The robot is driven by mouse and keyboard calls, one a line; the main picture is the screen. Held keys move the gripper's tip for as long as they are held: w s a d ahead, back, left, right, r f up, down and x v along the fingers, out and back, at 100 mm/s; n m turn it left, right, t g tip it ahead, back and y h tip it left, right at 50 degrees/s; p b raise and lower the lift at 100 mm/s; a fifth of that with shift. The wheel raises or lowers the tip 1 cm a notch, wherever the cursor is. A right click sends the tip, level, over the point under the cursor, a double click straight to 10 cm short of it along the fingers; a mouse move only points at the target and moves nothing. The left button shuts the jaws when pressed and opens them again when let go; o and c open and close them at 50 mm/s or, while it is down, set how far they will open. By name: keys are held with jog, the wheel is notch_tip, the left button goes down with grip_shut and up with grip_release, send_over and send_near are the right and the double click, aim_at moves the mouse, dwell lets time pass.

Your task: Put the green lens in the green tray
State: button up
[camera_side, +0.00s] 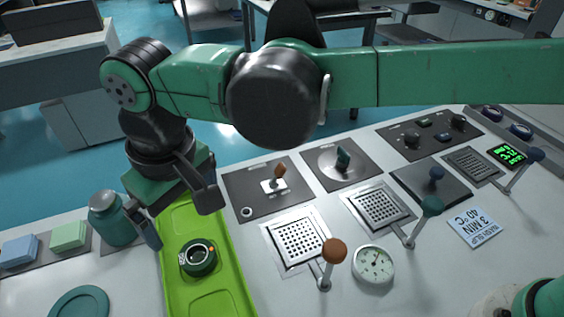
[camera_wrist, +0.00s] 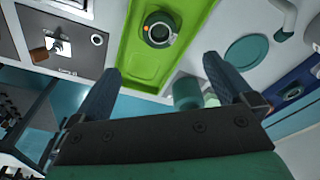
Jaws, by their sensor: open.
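The green lens (camera_side: 198,257) is a dark green ring with a small orange mark. It lies in the long bright green tray (camera_side: 236,290), apart from my gripper. The wrist view also shows the lens (camera_wrist: 160,29) in the tray (camera_wrist: 142,66), ahead of my fingers. My gripper (camera_side: 178,217) is open and empty above the far end of the tray. In the wrist view its two blue-black fingers (camera_wrist: 165,70) are wide apart with nothing between them. The far end of the tray is partly hidden by my gripper in the side view.
A teal jar (camera_side: 111,222) stands left of the tray, close to my gripper. A flat teal disc (camera_side: 79,303) lies at front left, with blue (camera_side: 19,249) and pale green (camera_side: 69,236) blocks behind. Right of the tray are panels, levers (camera_side: 333,252) and a round gauge (camera_side: 373,264).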

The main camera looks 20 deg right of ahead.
jog(key=w+d+r+m+t, duration=0.1)
jog(key=w+d+r+m, duration=0.15)
jog(key=d, duration=0.75)
jog(key=w+d+r+m+t, duration=0.1)
jog(key=d+r+t, duration=0.15)
jog(key=d, duration=0.65)
jog(key=s+d+f+m+t, duration=0.1)
jog(key=s+d, duration=0.2)
jog(key=d, duration=0.4)
jog(key=s+d+f+m+t, duration=0.1)
jog(key=s+d+f+m, duration=0.1)
jog(key=d, duration=0.6)
jog(key=shift+s+f+h, duration=0.3)
jog(key=shift+s+h, duration=0.1)
jog(key=shift+s, duration=0.3)
jog(key=shift+t, duration=0.25)
